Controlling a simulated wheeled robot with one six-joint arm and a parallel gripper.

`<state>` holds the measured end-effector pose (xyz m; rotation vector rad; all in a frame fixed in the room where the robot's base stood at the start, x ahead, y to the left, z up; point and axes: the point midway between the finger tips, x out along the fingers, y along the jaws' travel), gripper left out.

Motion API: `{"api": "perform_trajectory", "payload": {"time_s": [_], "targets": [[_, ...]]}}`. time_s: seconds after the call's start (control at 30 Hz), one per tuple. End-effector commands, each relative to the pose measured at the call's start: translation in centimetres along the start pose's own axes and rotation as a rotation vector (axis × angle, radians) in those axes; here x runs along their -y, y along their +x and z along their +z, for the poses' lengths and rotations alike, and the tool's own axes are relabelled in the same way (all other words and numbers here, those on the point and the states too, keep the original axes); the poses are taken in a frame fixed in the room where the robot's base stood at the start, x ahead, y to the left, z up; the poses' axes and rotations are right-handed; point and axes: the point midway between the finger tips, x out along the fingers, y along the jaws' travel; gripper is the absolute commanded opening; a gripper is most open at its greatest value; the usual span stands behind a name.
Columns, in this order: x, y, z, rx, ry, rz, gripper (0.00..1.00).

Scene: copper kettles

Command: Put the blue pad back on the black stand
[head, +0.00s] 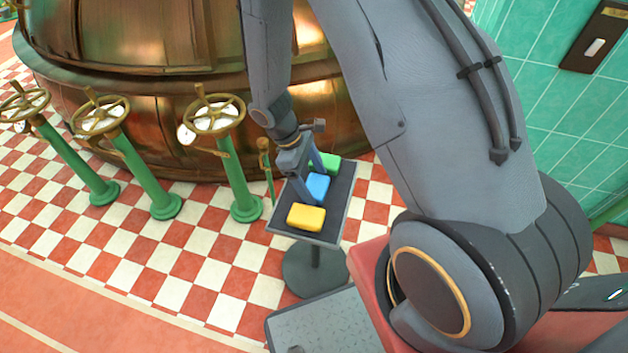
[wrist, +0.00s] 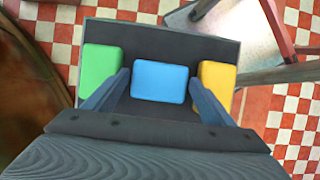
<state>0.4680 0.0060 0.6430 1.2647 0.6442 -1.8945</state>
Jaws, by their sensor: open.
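The blue pad (head: 317,187) lies on the black stand (head: 338,205), between a green pad (head: 326,163) and a yellow pad (head: 306,217). In the wrist view the blue pad (wrist: 161,82) sits in the middle of the stand's dark top (wrist: 160,40). The green pad (wrist: 101,70) is at its left and the yellow pad (wrist: 216,84) at its right. My gripper (head: 312,170) is just above the stand. In the wrist view its two fingers (wrist: 160,88) are spread on either side of the blue pad, with a gap at each side.
A large copper kettle (head: 110,95) stands behind the stand. Green pillars with brass handwheels (head: 213,115) are to the left. A grey ridged plate (head: 325,322) is at the front, near the stand's base. Checkered floor (head: 190,265) is open to the left.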

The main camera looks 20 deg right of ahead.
Motion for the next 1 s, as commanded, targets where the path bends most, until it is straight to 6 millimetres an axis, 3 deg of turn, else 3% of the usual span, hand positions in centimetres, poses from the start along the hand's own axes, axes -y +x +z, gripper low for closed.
{"api": "perform_trajectory", "payload": {"time_s": [0.17,0.5,0.77,0.87,1.0], "targets": [[-0.1,-2.4,-0.1,-0.003,0.001,0.003,0.77],[-0.1,-9.2,-0.1,-0.004,0.001,0.003,0.77],[0.0,-11.8,0.1,-0.002,0.003,0.0,0.77],[0.1,-12.6,0.7,-0.016,0.035,-0.005,0.77],[0.7,-14.3,3.5,-0.074,0.181,-0.032,0.77]]}}
